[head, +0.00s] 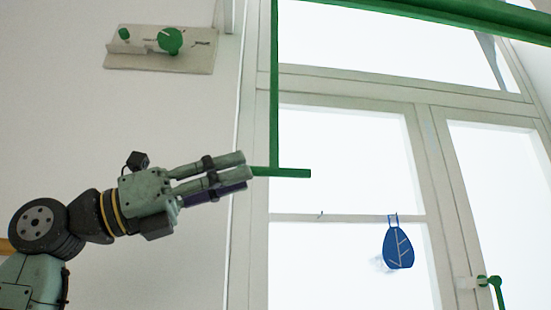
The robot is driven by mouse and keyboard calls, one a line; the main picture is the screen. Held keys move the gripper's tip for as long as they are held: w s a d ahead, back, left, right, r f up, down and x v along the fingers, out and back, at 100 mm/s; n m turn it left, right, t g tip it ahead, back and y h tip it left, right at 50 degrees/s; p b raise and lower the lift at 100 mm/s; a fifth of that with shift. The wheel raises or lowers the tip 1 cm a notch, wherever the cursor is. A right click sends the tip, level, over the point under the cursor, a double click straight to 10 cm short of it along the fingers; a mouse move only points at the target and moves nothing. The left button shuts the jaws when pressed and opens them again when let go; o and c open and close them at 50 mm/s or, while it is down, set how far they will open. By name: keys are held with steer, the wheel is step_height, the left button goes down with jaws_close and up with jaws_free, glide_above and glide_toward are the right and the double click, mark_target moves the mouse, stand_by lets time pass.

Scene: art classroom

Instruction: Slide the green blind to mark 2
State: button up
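The green blind is rolled up as a green roll (440,12) across the top right of the head view. A thin green pull rod (274,90) hangs from it, with a short green crossbar handle (295,173) at its lower end. My gripper (247,171) reaches in from the left. Its fingers are close together around the left end of the crossbar, which is hidden by them, and they look shut on it. No readable mark 2 shows in this view.
A pale wall panel (190,62) with a green knob (170,40) is at the upper left. A blue leaf-shaped ornament (398,248) hangs at the window (340,217). A green window handle (490,281) is at the lower right. The wall below the panel is bare.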

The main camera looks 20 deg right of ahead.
mark_target(266, 168)
steer(key=p+x, duration=0.1)
steer(key=x, duration=0.6)
steer(key=shift+s+d+r+p, duration=0.1)
steer(key=shift+d+r+p, duration=0.1)
steer(key=shift+d+p, duration=0.15)
steer(key=shift+c, duration=0.2)
steer(key=shift+a, duration=0.1)
steer(key=c, duration=0.5)
jaws_close()
